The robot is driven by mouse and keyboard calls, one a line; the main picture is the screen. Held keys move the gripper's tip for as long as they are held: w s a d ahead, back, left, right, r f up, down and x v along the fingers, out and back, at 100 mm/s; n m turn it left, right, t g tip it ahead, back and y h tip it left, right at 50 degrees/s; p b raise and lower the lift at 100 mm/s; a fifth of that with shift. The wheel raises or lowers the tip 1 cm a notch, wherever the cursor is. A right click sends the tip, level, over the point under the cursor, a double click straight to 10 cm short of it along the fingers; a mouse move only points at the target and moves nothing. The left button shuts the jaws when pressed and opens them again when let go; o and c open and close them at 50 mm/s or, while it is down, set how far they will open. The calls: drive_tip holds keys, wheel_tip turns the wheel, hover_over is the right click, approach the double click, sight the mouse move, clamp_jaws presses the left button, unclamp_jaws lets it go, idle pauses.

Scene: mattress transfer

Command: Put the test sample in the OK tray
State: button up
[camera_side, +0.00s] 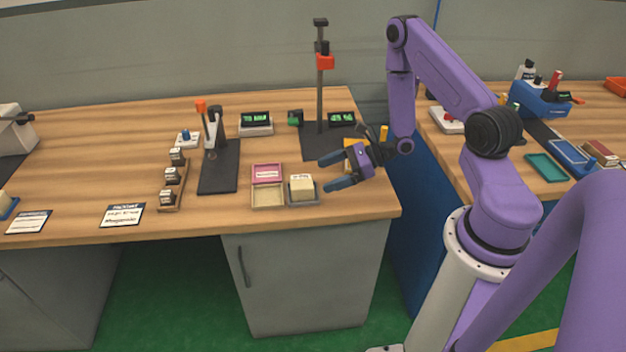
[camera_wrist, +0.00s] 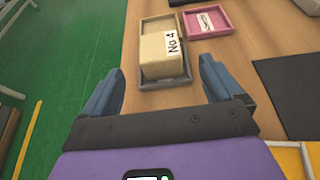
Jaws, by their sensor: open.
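The test sample, a cream foam block (camera_side: 302,187) with a white label, sits on a small grey tray (camera_side: 304,202) near the front edge of the bench. In the wrist view the block (camera_wrist: 158,56) reads "No 4". A beige tray (camera_side: 268,196) and a pink tray (camera_side: 267,169) with a white label lie left of it. I cannot read which is the OK tray. Both also show in the wrist view, beige (camera_wrist: 207,45) and pink (camera_wrist: 192,20). My gripper (camera_side: 326,174) is open and empty, just right of the block, fingers pointing toward it; they appear apart from it.
A black-based stand (camera_side: 320,142) with a tall post rises behind the trays. A tester on a dark plate (camera_side: 218,172) and a wooden rack (camera_side: 171,190) of small blocks stand to the left. A yellow tray (camera_side: 348,153) is partly hidden behind my gripper. The bench's right edge is close.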

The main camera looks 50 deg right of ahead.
drive_tip(key=v, duration=0.3)
drive_tip(key=shift+s+d+r, duration=0.1)
drive_tip(key=shift+d+r, duration=0.05)
drive_tip(key=shift+s+r, duration=0.15)
drive_tip(key=s+a+r+n+g+y, duration=0.1)
drive_tip(key=s+a+r+n+g, duration=0.5)
drive_tip(key=a+n, duration=0.25)
drive_tip(key=s+a+r+n+g+y, duration=0.1)
drive_tip(key=s+a+r+n+g, duration=0.4)
drive_tip(key=a+n+g, duration=0.35)
drive_tip(key=s+d+r+n+t+h, duration=0.1)
drive_tip(key=s+n+h, duration=0.4)
drive_tip(key=n, duration=0.6)
drive_tip(key=s+d+r+n+t+h, duration=0.1)
drive_tip(key=s+r+n+t+h, duration=0.3)
drive_tip(key=n, duration=0.7)
wheel_tip(320, 180, up, 2)
drive_tip(key=shift+s+r+n+h, duration=0.1)
drive_tip(key=shift+s+n+h, duration=0.35)
drive_tip(key=shift+h, duration=0.65)
